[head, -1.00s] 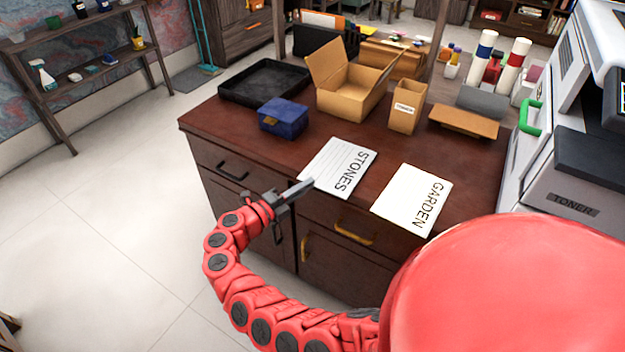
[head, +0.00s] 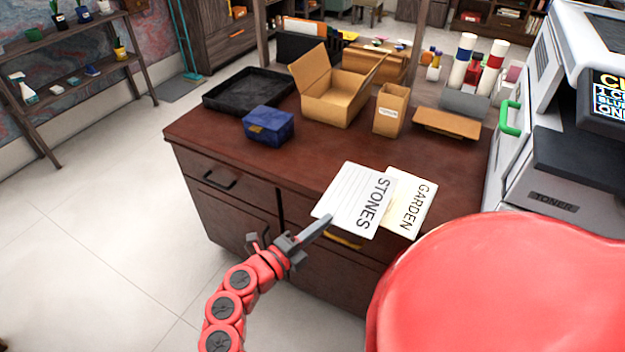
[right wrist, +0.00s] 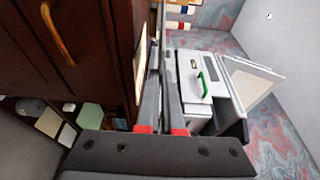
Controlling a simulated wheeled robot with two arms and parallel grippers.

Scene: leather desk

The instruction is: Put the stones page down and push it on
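The white stones page (head: 352,195), marked STONES, is tilted over the desk's front edge. It overlaps the left part of the cream garden page (head: 411,200), which lies on the desk. My right gripper (head: 322,224) is at the stones page's near-left corner, its fingers closed on that corner. In the right wrist view its fingers (right wrist: 161,75) are close together, with a pale page edge beside them. Which page that edge belongs to I cannot tell. My left gripper is not in view.
On the brown desk (head: 225,150) stand a blue box (head: 268,126), a black tray (head: 247,91), an open cardboard box (head: 333,100) and a small toner carton (head: 389,110). A printer (head: 560,160) stands at the right. The desktop left of the pages is clear.

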